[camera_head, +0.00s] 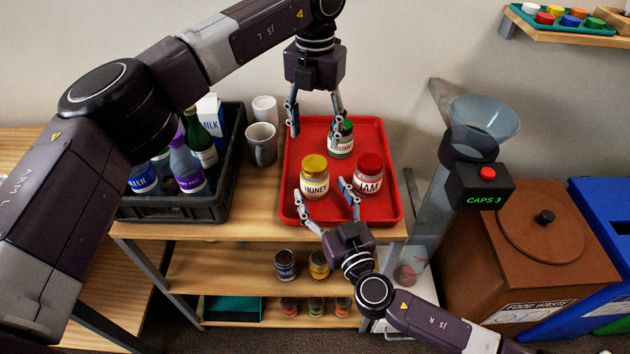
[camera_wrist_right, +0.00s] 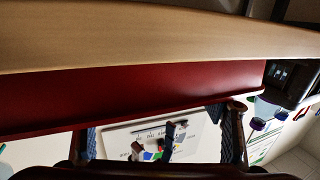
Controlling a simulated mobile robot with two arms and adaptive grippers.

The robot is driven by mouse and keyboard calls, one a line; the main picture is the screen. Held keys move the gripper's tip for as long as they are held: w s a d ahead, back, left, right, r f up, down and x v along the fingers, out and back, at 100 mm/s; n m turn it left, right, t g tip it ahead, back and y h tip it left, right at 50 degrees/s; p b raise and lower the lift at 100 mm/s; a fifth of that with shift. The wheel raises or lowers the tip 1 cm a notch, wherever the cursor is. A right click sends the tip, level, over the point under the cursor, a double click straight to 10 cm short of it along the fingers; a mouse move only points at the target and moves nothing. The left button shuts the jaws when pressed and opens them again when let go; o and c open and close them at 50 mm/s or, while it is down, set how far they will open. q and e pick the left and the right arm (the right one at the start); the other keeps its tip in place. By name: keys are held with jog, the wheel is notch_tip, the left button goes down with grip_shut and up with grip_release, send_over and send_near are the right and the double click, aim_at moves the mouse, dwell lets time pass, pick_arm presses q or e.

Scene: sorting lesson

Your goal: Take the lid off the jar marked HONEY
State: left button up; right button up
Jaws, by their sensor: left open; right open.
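The jar marked HONEY (camera_head: 315,186) stands upright on the red tray (camera_head: 383,209), its yellow lid (camera_head: 314,164) on top. My right gripper (camera_head: 320,189) is open, coming from the front; its fingertips show on either side of the HONEY jar's lower part. I cannot tell if they touch it. My left gripper (camera_head: 317,129) is open above the tray, behind the HONEY jar and apart from its lid. Its right finger overlaps a green-lidded jar (camera_head: 341,147) in the picture. The right wrist view shows the right gripper's fingers (camera_wrist_right: 162,140) and no jar.
A red-lidded JAM jar (camera_head: 368,183) stands close to the right of the HONEY jar. A dark crate (camera_head: 190,208) of bottles and a grey mug (camera_head: 262,145) are left of the tray. A clear tube with funnel (camera_head: 484,118) and panel reading CAPS 3 stands at right.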

pick_arm(q)
jog(key=shift+w, duration=0.1)
pick_arm(e)
jog(key=shift+x, duration=1)
jog(key=shift+w+a, duration=0.1)
jog(key=shift+w, duration=0.1)
jog(key=shift+c, duration=0.6)
